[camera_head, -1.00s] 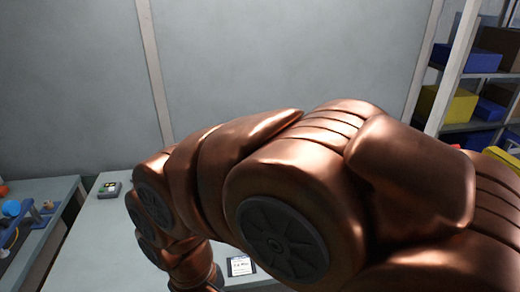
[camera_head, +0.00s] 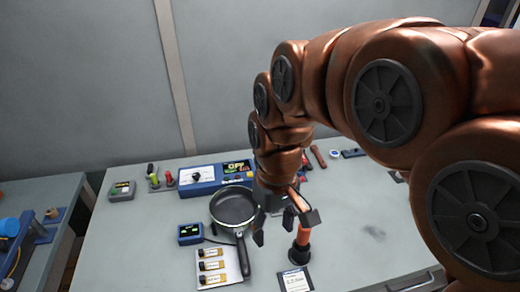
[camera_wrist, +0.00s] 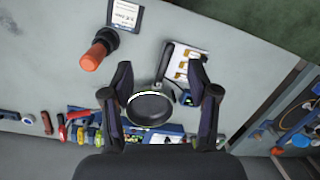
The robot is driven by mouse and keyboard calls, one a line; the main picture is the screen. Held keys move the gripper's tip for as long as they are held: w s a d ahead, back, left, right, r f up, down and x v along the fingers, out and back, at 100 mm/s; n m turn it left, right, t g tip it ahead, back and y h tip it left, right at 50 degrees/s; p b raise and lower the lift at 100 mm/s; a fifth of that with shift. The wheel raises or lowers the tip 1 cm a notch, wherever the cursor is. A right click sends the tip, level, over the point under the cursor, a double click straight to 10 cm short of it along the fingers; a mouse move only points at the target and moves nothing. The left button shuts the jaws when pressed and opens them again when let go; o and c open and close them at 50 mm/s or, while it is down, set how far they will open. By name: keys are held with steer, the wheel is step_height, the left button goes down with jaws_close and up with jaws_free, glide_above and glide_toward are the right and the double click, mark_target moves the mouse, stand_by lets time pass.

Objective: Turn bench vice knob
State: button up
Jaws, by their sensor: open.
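My gripper (camera_head: 274,228) hangs over the bench beside the frying pan, with its fingers apart and nothing between them. In the wrist view the open gripper (camera_wrist: 161,72) frames the dark pan (camera_wrist: 150,109) on the bench below. I cannot make out a bench vice or its knob for certain in either view. An upright orange-handled tool with a black base (camera_head: 300,246) stands just right of my gripper in the head view. It also shows in the wrist view (camera_wrist: 93,55), left of the fingers.
The pan (camera_head: 233,206) has a black handle pointing forward. A blue box with a display (camera_head: 215,177) sits behind it. A small blue meter (camera_head: 190,234) and a tray of vials (camera_head: 212,266) lie at its left. The bench (camera_head: 130,245) is clear at front left.

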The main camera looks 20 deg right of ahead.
steer(key=w+d+f+n+t+y+b, duration=0.1)
steer(key=w+d+n+b, duration=0.15)
steer(key=w, duration=1.15)
steer(key=w+d+f+n+t+y+b, duration=0.1)
steer(key=w+d+n+b, duration=0.15)
steer(key=w, duration=1.15)
steer(key=w+d+f+n+t+y+b, duration=0.1)
steer(key=w+d+f+n+b, duration=0.15)
steer(key=w+d+f, duration=0.4)
steer(key=w+d+f+n+t+b, duration=0.15)
steer(key=w+d+f+b, duration=0.25)
steer(key=w+d, duration=0.5)
steer(key=shift+n+g, duration=0.25)
steer(key=shift+n, duration=0.05)
steer(key=shift+w+a+r+p+x, duration=0.15)
steer(key=shift+p+x, duration=0.15)
steer(key=shift+x, duration=1.15)
steer(key=shift+w+a+p+x, duration=0.15)
steer(key=shift+p+x, duration=0.2)
steer(key=shift+x, duration=1.1)
steer(key=shift+w+a+r+p+x, duration=0.15)
steer(key=shift+p+x, duration=0.15)
steer(key=shift+x, duration=1.15)
steer(key=shift+d, duration=0.1)
steer(key=shift+c, duration=0.4)
jaws_close()
steer(key=shift+f, duration=0.15)
